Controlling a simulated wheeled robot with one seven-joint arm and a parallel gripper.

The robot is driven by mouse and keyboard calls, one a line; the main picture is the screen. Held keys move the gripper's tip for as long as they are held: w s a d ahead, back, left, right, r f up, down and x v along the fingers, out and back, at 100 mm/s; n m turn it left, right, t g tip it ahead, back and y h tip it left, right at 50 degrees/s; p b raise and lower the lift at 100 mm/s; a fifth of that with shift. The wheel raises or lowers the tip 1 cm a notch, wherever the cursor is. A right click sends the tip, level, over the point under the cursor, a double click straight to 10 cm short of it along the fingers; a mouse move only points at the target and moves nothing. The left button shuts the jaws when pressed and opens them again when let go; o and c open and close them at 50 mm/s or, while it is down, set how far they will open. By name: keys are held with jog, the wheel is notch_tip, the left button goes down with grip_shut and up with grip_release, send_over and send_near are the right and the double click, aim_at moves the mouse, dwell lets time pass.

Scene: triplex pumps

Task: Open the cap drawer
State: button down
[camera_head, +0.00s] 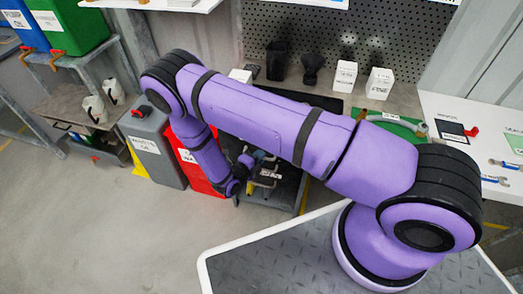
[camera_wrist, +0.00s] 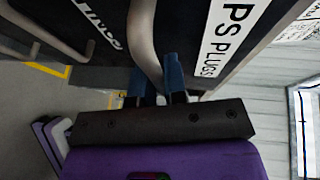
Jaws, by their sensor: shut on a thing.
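In the wrist view, a dark drawer front (camera_wrist: 184,32) carries a white label (camera_wrist: 226,36) reading "…PS PLUGS", its start cut off by the frame edge. A curved grey bar handle (camera_wrist: 146,38) stands out from this front. My gripper (camera_wrist: 158,86) is shut on the handle, with a blue finger on each side of it. In the head view, a dark cabinet (camera_head: 288,187) with grey handles stands under the bench, partly hidden by my purple arm. I cannot tell whether the drawer stands out from the cabinet.
A red bin (camera_head: 203,178) and a grey bin (camera_head: 152,150) stand just left of the cabinet. The bench above holds white boxes (camera_head: 379,84) and black funnels (camera_head: 312,68). Another dark front with a handle and label (camera_wrist: 97,22) lies beside the gripped one. Floor is clear at lower left.

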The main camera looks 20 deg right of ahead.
jog(key=s+a, duration=1.1)
jog(key=s, duration=0.5)
jog(key=shift+a, duration=0.3)
jog(key=c, duration=1.2)
grip_release()
jog(key=v, duration=1)
jog(key=shift+s+a+r, duration=0.1)
jog(key=shift+s+a, duration=0.1)
jog(key=shift+a, duration=0.1)
